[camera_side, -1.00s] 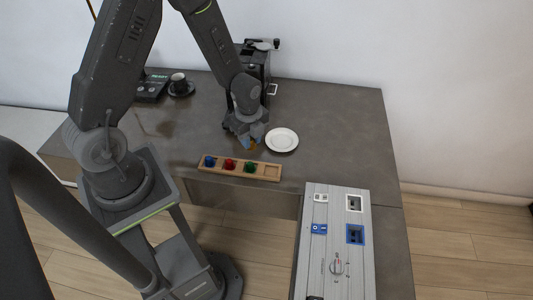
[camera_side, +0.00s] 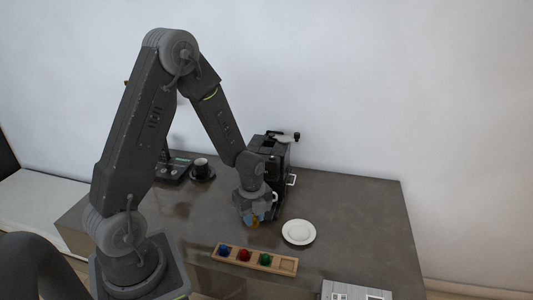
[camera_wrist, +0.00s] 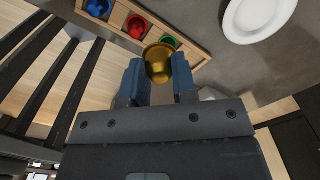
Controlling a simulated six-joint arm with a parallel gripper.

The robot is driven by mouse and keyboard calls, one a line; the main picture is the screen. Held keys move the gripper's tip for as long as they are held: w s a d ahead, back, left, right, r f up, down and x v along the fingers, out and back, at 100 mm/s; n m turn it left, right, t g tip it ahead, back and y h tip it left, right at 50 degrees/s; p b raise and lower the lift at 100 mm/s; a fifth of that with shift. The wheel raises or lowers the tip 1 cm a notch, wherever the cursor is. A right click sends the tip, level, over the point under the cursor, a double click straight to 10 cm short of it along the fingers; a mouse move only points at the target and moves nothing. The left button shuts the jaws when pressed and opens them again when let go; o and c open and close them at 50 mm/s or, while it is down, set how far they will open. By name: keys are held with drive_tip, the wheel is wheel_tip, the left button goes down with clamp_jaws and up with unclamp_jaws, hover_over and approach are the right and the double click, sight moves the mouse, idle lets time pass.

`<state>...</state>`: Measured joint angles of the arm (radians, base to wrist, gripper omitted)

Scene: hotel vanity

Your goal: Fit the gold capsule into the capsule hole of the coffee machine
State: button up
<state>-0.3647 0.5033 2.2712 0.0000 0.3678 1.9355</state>
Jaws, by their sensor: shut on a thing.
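The gold capsule (camera_wrist: 158,62) is held between the two blue fingertips of my gripper (camera_wrist: 156,82) in the wrist view. In the side view my gripper (camera_side: 256,218) is above the counter, behind the wooden capsule rack, with a bit of the gold capsule (camera_side: 255,224) showing below the fingers. The coffee machine (camera_side: 272,152) is black and stands behind my gripper. My wrist and gripper cover part of its front, and I cannot make out its capsule hole.
The wooden rack (camera_side: 289,265) holds blue (camera_side: 224,250), red (camera_side: 243,255) and green (camera_side: 265,259) capsules; its right slot is empty. A white plate (camera_side: 299,232) lies right of my gripper. A dark cup (camera_side: 201,165) stands at the back left. A grey panel box (camera_side: 355,291) is front right.

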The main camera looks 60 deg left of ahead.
wheel_tip(320, 180, up, 22)
drive_tip(key=r, duration=0.1)
hover_over(268, 142)
drive_tip(key=s+d, duration=0.1)
drive_tip(key=d, duration=0.1)
drive_tip(key=f, duration=0.1)
wheel_tip(268, 142, down, 5)
drive_tip(key=shift+r, duration=0.2)
drive_tip(key=shift+f, duration=4.6)
drive_tip(key=shift+s+f, duration=0.1)
drive_tip(key=o, duration=1)
wheel_tip(268, 142, up, 15)
drive_tip(key=shift+w, duration=0.2)
